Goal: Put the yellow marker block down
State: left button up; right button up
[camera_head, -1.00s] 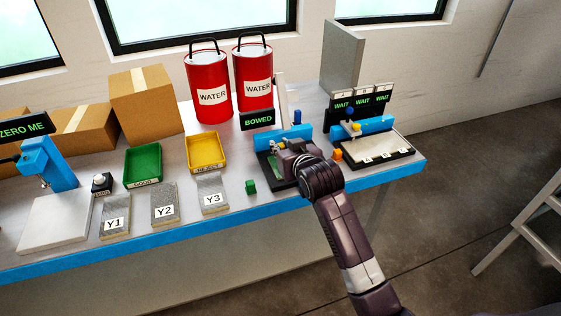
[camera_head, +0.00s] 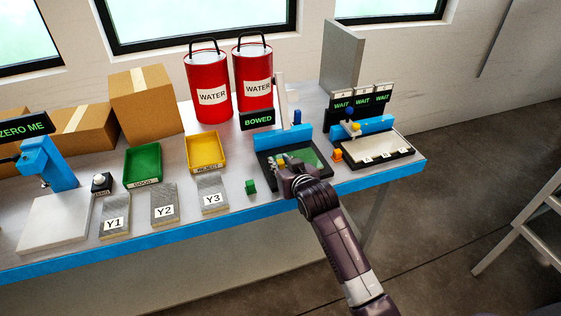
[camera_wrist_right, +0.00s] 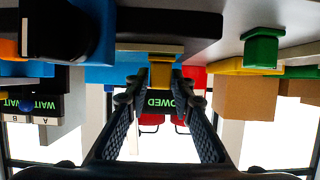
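The yellow marker block (camera_wrist_right: 161,76) shows in the right wrist view, between the two fingertips of my right gripper (camera_wrist_right: 160,88), which look closed against its sides. In the head view my right gripper (camera_head: 283,164) is over the front left part of the dark-framed station with a green surface (camera_head: 312,155). The block is mostly hidden there, and I cannot tell whether it touches the surface. A sign reading BOWED (camera_head: 257,118) stands behind this station. My left gripper is not in view.
A green block (camera_head: 250,186) lies left of the station and an orange block (camera_head: 338,155) right of it. The WAIT station (camera_head: 398,146) is further right. Yellow (camera_head: 222,165) and green (camera_head: 157,180) trays and plates Y1, Y2 and Y3 (camera_head: 212,184) lie left.

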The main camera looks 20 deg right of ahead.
jog(key=shift+o, duration=0.9)
jog(key=shift+r, duration=0.3)
jog(key=shift+s, duration=0.3)
jog(key=v, duration=1.1)
jog(key=shift+s, duration=0.15)
jog(key=shift+r, duration=0.15)
